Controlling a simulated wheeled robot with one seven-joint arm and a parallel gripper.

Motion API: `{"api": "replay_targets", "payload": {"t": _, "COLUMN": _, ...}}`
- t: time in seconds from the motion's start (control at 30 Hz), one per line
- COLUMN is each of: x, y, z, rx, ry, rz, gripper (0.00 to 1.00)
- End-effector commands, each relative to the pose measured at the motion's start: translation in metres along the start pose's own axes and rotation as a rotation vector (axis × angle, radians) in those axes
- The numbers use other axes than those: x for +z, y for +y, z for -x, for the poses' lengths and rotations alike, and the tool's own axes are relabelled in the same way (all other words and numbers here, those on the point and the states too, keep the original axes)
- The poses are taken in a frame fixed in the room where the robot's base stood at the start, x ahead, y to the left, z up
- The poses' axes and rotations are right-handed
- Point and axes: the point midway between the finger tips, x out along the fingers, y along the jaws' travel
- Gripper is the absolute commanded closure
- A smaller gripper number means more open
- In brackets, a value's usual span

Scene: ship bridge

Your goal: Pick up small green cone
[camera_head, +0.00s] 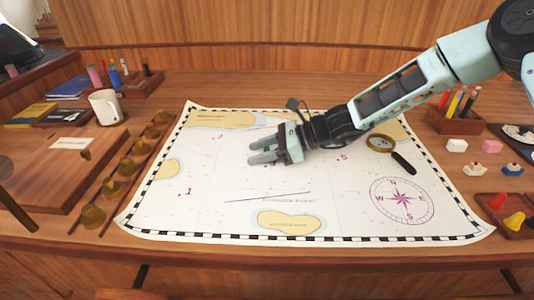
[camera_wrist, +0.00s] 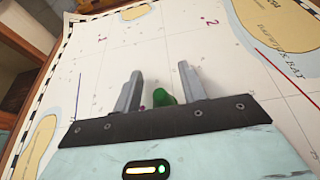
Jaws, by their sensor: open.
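The small green cone (camera_wrist: 164,94) shows in the wrist view between the two fingers of my gripper (camera_wrist: 160,88), nearer the right finger. It lies over the white chart, and a gap shows between it and the left finger. I cannot tell whether it touches the right finger. In the head view my gripper (camera_head: 261,150) is open, low over the middle of the chart (camera_head: 220,175), its fingers pointing left. There the cone is mostly hidden by the gripper.
A magnifying glass (camera_head: 381,143) lies on the chart right of my gripper. A pencil holder (camera_head: 454,121) and small coloured pieces (camera_head: 511,169) stand at right. A white mug (camera_head: 105,107) and a row of brass weights (camera_head: 125,166) are at left. The chart's front half is clear.

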Motion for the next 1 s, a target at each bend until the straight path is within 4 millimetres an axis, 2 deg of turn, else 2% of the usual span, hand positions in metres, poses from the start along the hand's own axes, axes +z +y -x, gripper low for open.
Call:
{"api": "replay_targets", "payload": {"t": 0.07, "x": 0.000, "y": 0.000, "z": 0.000, "rx": 0.000, "ry": 0.000, "rz": 0.000, "gripper": 0.59}}
{"api": "replay_targets", "payload": {"t": 0.17, "x": 0.000, "y": 0.000, "z": 0.000, "rx": 0.000, "ry": 0.000, "rz": 0.000, "gripper": 0.84}}
{"api": "replay_targets", "payload": {"t": 0.2, "x": 0.000, "y": 0.000, "z": 0.001, "rx": 0.000, "ry": 0.000, "rz": 0.000, "gripper": 0.95}}
{"api": "replay_targets", "payload": {"t": 0.23, "x": 0.000, "y": 0.000, "z": 0.001, "rx": 0.000, "ry": 0.000, "rz": 0.000, "gripper": 1.00}}
{"api": "replay_targets", "payload": {"t": 0.67, "x": 0.005, "y": -0.001, "z": 0.003, "rx": -0.001, "ry": 0.000, "rz": 0.002, "gripper": 1.00}}
{"api": "replay_targets", "payload": {"t": 0.77, "x": 0.017, "y": -0.001, "z": 0.008, "rx": -0.002, "ry": 0.000, "rz": 0.005, "gripper": 1.00}}
{"api": "replay_targets", "payload": {"t": 1.0, "x": 0.061, "y": -0.001, "z": 0.026, "rx": -0.003, "ry": 0.001, "rz": 0.006, "gripper": 1.00}}
